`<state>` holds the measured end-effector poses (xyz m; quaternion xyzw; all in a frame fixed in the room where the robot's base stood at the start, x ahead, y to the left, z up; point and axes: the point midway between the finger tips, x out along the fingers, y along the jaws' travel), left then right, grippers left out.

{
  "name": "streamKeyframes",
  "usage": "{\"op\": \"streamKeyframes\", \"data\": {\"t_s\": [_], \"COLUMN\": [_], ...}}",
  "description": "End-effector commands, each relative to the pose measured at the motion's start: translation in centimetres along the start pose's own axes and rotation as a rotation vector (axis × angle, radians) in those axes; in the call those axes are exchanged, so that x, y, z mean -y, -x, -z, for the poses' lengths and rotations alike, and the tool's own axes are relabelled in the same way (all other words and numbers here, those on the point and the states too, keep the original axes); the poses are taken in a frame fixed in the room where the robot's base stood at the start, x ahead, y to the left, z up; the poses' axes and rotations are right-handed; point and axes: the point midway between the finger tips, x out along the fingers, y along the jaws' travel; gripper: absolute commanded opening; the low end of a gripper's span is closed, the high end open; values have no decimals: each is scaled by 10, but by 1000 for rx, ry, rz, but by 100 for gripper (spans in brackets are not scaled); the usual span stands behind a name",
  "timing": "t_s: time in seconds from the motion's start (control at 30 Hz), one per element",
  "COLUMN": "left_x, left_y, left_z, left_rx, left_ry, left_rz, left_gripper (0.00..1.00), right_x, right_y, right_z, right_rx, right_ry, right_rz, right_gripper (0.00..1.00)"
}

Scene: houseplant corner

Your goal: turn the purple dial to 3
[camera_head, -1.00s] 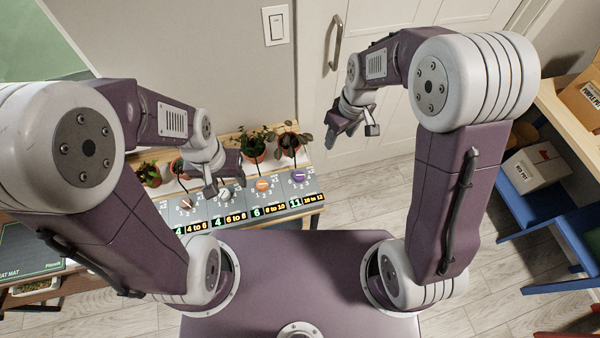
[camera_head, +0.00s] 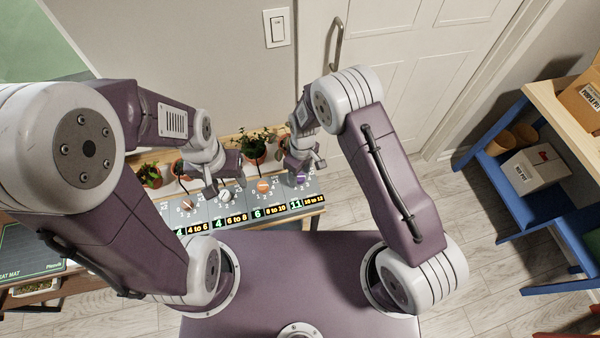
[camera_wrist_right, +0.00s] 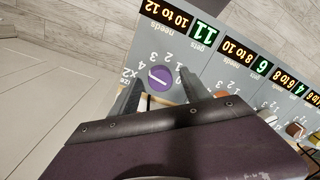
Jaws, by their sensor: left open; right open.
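The purple dial (camera_head: 300,178) is on the right end of the grey panel (camera_head: 285,207). In the right wrist view the purple dial (camera_wrist_right: 160,78) has a light line across it and numbers around it; which number it points to is unclear. Its green display reads 11, beside a yellow "10 to 12". My right gripper (camera_head: 306,166) is open above the dial; in its wrist view the fingers (camera_wrist_right: 161,92) lie either side of the dial's near edge, and contact cannot be told. My left gripper (camera_head: 220,184) is open over the panel's left part, near the white dial (camera_head: 225,196).
An orange dial (camera_head: 263,185) sits left of the purple one, with further dials beyond. Potted plants (camera_head: 254,150) stand close behind the panel. A door (camera_head: 395,80) is behind, and a blue shelf (camera_head: 505,190) with boxes stands at the right. The floor between is clear.

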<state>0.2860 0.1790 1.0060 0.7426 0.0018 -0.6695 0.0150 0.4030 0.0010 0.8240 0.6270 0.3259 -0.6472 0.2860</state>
Motion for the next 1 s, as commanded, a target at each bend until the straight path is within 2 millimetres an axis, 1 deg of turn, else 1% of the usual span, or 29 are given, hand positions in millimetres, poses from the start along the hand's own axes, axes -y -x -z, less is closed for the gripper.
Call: {"op": "streamKeyframes", "data": {"t_s": [0.1, 0.27, 0.3, 0.37, 0.4, 0.5, 0.77, 1.0], "left_x": [0, 0, 0, 0, 0, 0, 0, 0], "left_y": [1, 0, 0, 0, 0, 0, 0, 1], "left_z": [0, 0, 0, 0, 0, 0, 0, 0], "left_rx": [0, 0, 0, 0, 0, 0, 0, 0], "left_ry": [0, 0, 0, 0, 0, 0, 0, 0], "left_rz": [0, 0, 0, 0, 0, 0, 0, 0], "left_gripper": [56, 56, 56, 56, 56, 56, 56, 56], "right_x": [0, 0, 0, 0, 0, 0, 0, 0], "right_y": [-5, -5, -5, -5, -5, -5, -4, -4], "right_z": [0, 0, 0, 0, 0, 0, 0, 0], "right_rx": [0, -1, -1, -1, -1, -1, -2, -11], "right_ry": [0, -1, -1, -1, -1, -1, -27, -157], "right_rz": [0, 0, 0, 0, 0, 0, 0, 0], "right_gripper": [55, 55, 52, 36, 25, 0, 0, 0]}}
